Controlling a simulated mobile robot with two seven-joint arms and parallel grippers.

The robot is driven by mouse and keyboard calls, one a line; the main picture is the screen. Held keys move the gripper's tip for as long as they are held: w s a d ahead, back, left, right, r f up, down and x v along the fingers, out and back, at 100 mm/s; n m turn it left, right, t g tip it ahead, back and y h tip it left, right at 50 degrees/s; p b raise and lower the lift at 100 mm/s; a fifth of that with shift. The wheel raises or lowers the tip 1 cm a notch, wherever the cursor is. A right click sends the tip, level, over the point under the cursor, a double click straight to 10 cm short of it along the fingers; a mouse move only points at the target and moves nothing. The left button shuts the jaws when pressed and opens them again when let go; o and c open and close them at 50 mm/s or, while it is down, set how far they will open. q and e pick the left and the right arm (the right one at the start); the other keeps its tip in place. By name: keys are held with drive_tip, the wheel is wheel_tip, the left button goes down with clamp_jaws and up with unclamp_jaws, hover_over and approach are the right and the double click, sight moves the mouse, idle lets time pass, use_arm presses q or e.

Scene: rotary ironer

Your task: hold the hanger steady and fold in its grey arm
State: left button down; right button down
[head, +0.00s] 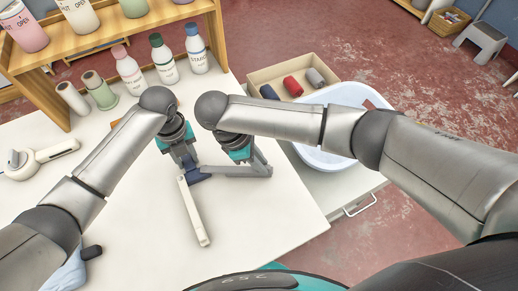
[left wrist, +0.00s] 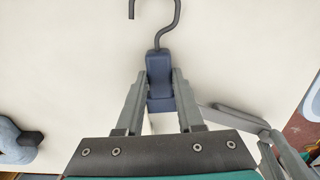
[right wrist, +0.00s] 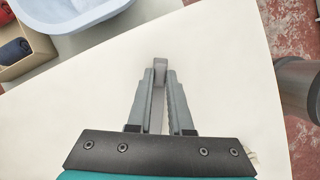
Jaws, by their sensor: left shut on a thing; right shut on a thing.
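The hanger's dark blue hub (left wrist: 160,72) sits between my left gripper's fingers (left wrist: 161,95), with its grey hook (left wrist: 178,18) pointing away over the white table. In the head view my left gripper (head: 190,170) is shut on the hub. The cream arm (head: 195,213) of the hanger reaches toward the front of the table. The grey arm (head: 232,171) reaches right from the hub. My right gripper (head: 264,168) is shut on the grey arm near its outer end. The right wrist view shows the grey arm (right wrist: 159,70) between the right fingers (right wrist: 162,85); the fingers hide part of it.
Several bottles (head: 128,70) and rolls (head: 98,90) stand at the back near a wooden shelf (head: 120,30). A pale blue basin (head: 330,160) and a box with rolled cloths (head: 262,75) are at the right. A white device (head: 40,158) lies left.

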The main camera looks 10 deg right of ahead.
use_arm(q)
drive_tip(key=shift+d, duration=0.1)
use_arm(e)
drive_tip(key=s+a+m, duration=0.1)
drive_tip(key=s+m, duration=0.1)
drive_tip(key=s+a+m+g, duration=0.1)
drive_tip(key=s, duration=0.1)
drive_tip(key=s+m+g, duration=0.1)
drive_tip(key=s+m, duration=0.1)
drive_tip(key=shift+s+a+m+y, duration=0.25)
drive_tip(key=shift+a+m+y, duration=0.05)
drive_tip(key=shift+a+y, duration=0.1)
drive_tip(key=s+a+m, duration=0.2)
drive_tip(key=s+a+m+g+y, duration=0.1)
drive_tip(key=s+a+m, duration=0.1)
drive_tip(key=m, duration=0.1)
drive_tip(key=shift+a+y, duration=0.25)
drive_tip(key=shift+y, duration=0.05)
drive_tip(key=shift+s+a+m+g+y, duration=0.15)
drive_tip(key=shift+s+a+m, duration=0.1)
drive_tip(key=shift+a+m, duration=0.35)
drive_tip(key=shift+s+a+m+g+y, duration=0.15)
drive_tip(key=shift+s+a+m, duration=0.05)
drive_tip(key=shift+a+m, duration=0.35)
use_arm(q)
drive_tip(key=shift+s, duration=0.1)
use_arm(e)
drive_tip(key=c, duration=0.8)
unclamp_jaws()
drive_tip(key=v, duration=1.2)
